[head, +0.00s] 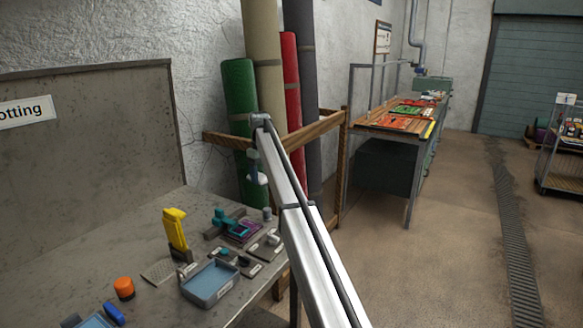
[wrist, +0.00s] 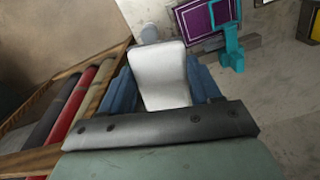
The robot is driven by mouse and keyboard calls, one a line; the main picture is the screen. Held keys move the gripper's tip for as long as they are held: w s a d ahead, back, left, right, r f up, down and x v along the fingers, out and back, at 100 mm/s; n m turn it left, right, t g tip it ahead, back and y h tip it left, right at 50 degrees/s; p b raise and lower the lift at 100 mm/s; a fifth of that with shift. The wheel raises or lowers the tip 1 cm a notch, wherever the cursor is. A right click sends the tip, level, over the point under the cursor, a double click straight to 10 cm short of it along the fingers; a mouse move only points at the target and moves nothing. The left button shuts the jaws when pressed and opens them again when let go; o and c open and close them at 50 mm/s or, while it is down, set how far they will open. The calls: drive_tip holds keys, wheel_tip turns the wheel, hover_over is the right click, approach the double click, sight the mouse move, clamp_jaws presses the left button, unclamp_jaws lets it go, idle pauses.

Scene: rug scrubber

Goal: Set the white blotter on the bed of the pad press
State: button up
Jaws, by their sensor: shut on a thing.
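My gripper (wrist: 161,80) is shut on the white blotter (wrist: 163,62), which sits between its blue fingers in the wrist view. In the head view my gripper (head: 253,172) hangs at the far end of my arm, and a small part of the blotter (head: 262,180) shows under it. The pad press has a purple bed (wrist: 207,18) and a teal upright part (wrist: 234,48), both right of the blotter in the wrist view. In the head view the press (head: 236,227) stands on the bench, below and left of my gripper. The blotter looks apart from it.
The grey bench (head: 150,225) also holds a yellow tool (head: 175,230), a blue tray (head: 211,284), an orange knob-like thing (head: 123,288) and small parts. Rolled rugs (head: 240,115) in a wooden rack (head: 325,125) stand behind my gripper.

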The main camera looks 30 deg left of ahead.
drive_tip(key=s+a+f, duration=0.2)
drive_tip(key=s+a, duration=0.5)
drive_tip(key=s, duration=0.3)
drive_tip(key=s+a+f, duration=0.3)
drive_tip(key=s+a, duration=0.3)
drive_tip(key=s, duration=0.4)
drive_tip(key=s+a+f, duration=0.2)
drive_tip(key=s+a, duration=0.5)
drive_tip(key=s, duration=0.4)
drive_tip(key=m, duration=1.6)
approach(160, 271)
drive_tip(key=shift+f, duration=2.5)
drive_tip(key=shift+f, duration=0.6)
